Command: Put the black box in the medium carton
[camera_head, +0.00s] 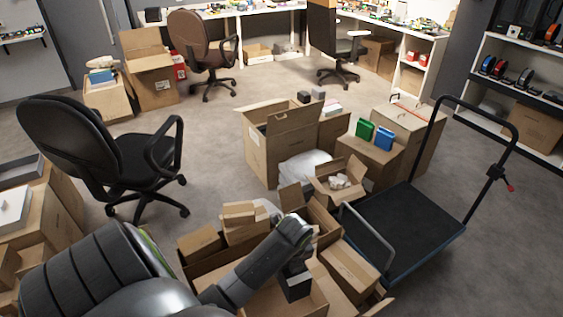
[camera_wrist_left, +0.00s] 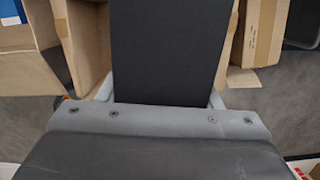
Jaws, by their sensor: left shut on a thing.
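The black box (camera_head: 295,286) hangs from my left gripper (camera_head: 292,264) at the bottom middle of the head view. The jaws are shut on it. In the left wrist view the black box (camera_wrist_left: 170,50) fills the middle, between the two grey fingers of the left gripper (camera_wrist_left: 164,92). An open brown carton (camera_head: 318,304) lies under or just beside the box; I cannot tell whether the box is above its opening or inside it. Several open cartons of different sizes crowd here, and I cannot tell for sure which is the medium one. My right gripper is not in view.
A larger open carton (camera_head: 262,160) stands behind, with a small carton of crumpled things (camera_head: 340,188) nearer. A flat black trolley (camera_head: 405,222) is at the right. Green and blue boxes (camera_head: 374,134) stand on a carton. A black chair (camera_head: 100,150) is at the left.

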